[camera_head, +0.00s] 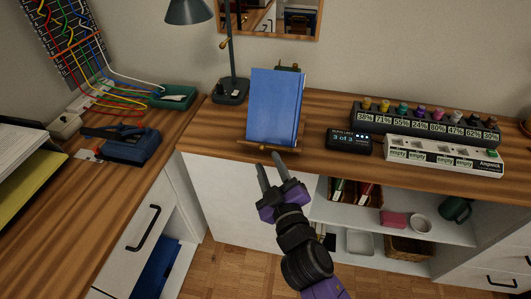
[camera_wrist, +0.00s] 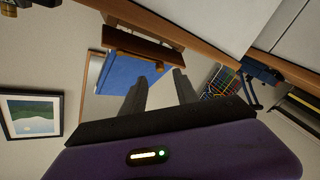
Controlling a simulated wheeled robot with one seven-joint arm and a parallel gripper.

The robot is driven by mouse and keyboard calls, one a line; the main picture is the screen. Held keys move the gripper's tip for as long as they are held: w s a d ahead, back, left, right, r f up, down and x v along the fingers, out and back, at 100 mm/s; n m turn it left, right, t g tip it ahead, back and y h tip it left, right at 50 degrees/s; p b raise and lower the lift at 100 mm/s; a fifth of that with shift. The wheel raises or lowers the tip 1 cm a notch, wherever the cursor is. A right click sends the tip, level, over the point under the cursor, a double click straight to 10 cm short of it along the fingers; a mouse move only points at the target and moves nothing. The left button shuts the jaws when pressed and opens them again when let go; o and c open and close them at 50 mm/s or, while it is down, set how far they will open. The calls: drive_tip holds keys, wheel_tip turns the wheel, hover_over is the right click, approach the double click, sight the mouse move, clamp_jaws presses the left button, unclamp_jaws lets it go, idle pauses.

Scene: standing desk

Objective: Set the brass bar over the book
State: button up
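A blue book (camera_head: 275,105) stands leaning back on a wooden stand (camera_head: 250,146) on the desk against the wall. The book (camera_wrist: 122,72) and the stand's ledge (camera_wrist: 140,45) also show in the wrist view. In the wrist view my gripper (camera_wrist: 160,75) is open and nothing shows held between the fingers. The back of the stand is mostly hidden by the book.
A desk lamp (camera_head: 230,90) stands left of the book. A small black display (camera_head: 349,140), a rack with coloured knobs (camera_head: 425,124) and a white strip (camera_head: 443,154) are to the right. Below are open shelves (camera_head: 350,217). The left desk holds a blue device (camera_head: 132,148).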

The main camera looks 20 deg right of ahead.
sight(262, 149)
drive_tip(key=shift+w+d, duration=0.15)
drive_tip(key=shift+w, duration=1.05)
drive_tip(key=shift+w+d, duration=0.15)
drive_tip(key=shift+w, duration=1.05)
clamp_jaws()
